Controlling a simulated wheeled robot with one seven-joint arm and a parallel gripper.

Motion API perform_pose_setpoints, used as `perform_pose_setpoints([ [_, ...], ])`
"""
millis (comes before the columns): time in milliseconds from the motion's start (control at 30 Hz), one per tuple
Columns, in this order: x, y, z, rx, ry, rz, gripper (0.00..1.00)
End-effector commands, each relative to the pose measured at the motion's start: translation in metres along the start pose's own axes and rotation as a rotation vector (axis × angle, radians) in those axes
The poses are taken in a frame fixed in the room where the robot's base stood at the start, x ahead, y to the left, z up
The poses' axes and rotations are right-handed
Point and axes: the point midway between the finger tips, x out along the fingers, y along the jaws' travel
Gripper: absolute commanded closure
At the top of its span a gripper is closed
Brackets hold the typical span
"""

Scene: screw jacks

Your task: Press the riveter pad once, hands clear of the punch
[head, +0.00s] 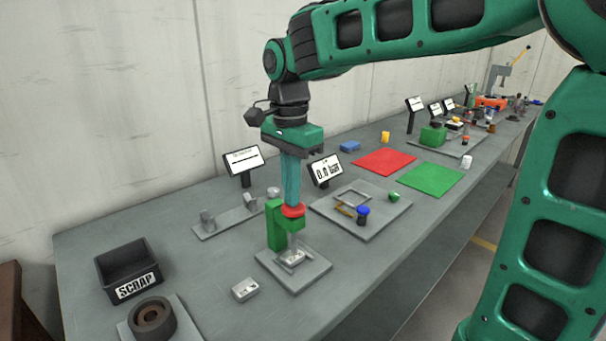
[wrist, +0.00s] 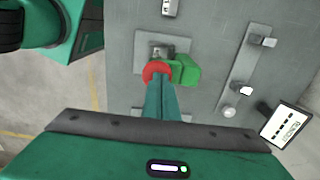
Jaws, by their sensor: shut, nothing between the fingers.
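The riveter is a green C-shaped press (head: 277,228) on a grey base plate (head: 315,270), with a red round pad (head: 292,211) on top. A small metal part sits in the fixture (head: 294,257) under its punch. My gripper (head: 291,205) points straight down with its teal fingers together and empty. The fingertips are at the red pad, touching it or just above it; I cannot tell which. In the wrist view the fingertips (wrist: 158,80) overlap the red pad (wrist: 155,70), beside the green press body (wrist: 186,70). The fingers are clear of the space under the punch.
A black SCRAP bin (head: 128,270) and a dark ring (head: 152,318) are at the left. A small metal block (head: 245,289) lies left of the riveter. A display reading 0.0 bar (head: 326,171) stands behind. Red (head: 385,161) and green (head: 430,179) mats lie to the right.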

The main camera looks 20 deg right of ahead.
Motion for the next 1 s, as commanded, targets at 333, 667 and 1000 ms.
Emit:
perform_pose_setpoints([
  [333,0.010,-0.001,0.010,-0.014,-0.002,0.010,1.00],
  [667,0.011,-0.001,0.011,-0.017,-0.003,0.013,1.00],
  [1000,-0.019,-0.002,0.009,-0.013,0.000,0.002,1.00],
])
